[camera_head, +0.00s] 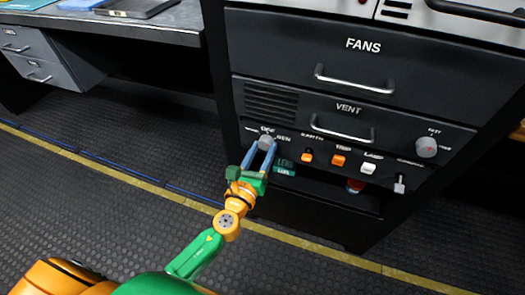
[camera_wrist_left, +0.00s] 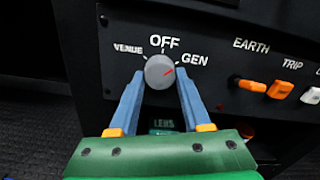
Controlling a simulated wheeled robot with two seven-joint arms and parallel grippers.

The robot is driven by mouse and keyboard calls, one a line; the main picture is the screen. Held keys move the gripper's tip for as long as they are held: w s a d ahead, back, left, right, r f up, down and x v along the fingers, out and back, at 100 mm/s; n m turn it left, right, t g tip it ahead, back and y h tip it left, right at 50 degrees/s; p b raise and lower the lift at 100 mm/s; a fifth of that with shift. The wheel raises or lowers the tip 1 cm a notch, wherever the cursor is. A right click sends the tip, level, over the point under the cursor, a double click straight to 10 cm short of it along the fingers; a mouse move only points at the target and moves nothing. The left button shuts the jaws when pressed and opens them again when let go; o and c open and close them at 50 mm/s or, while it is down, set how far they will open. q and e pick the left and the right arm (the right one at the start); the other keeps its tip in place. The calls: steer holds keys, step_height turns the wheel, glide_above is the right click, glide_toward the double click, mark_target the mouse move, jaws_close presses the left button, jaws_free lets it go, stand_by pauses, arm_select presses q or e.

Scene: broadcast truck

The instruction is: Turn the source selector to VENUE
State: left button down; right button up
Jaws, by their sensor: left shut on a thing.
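The source selector (camera_head: 266,142) is a round grey knob on the dark panel, at the left end of the control row. In the left wrist view the knob (camera_wrist_left: 159,70) has VENUE at its left, OFF above and GEN at its right. Its red mark points up and right, toward GEN. My left gripper (camera_head: 262,152) has its blue fingers on either side of the knob and is shut on it; the fingers (camera_wrist_left: 160,84) also show in the left wrist view. My right gripper is not in view.
Right of the selector are orange EARTH (camera_head: 307,156) and TRIP (camera_head: 338,160) switches, a white LAMP switch (camera_head: 367,168) and another grey knob (camera_head: 426,147). A VENT drawer handle (camera_head: 342,130) juts out above. A desk (camera_head: 120,25) stands at left; the floor before the panel is clear.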

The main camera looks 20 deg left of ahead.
arm_select(q)
steer(key=n, duration=0.3)
steer(key=shift+n+b, duration=0.4)
steer(key=n, duration=0.3)
steer(key=shift+b, duration=0.3)
steer(key=shift+n, duration=1.6)
steer(key=n, duration=0.4)
steer(key=shift+r+n, duration=0.1)
steer(key=shift+n, duration=0.2)
steer(key=n, duration=0.4)
steer(key=shift+n+p, duration=0.5)
steer(key=shift+n, duration=0.6)
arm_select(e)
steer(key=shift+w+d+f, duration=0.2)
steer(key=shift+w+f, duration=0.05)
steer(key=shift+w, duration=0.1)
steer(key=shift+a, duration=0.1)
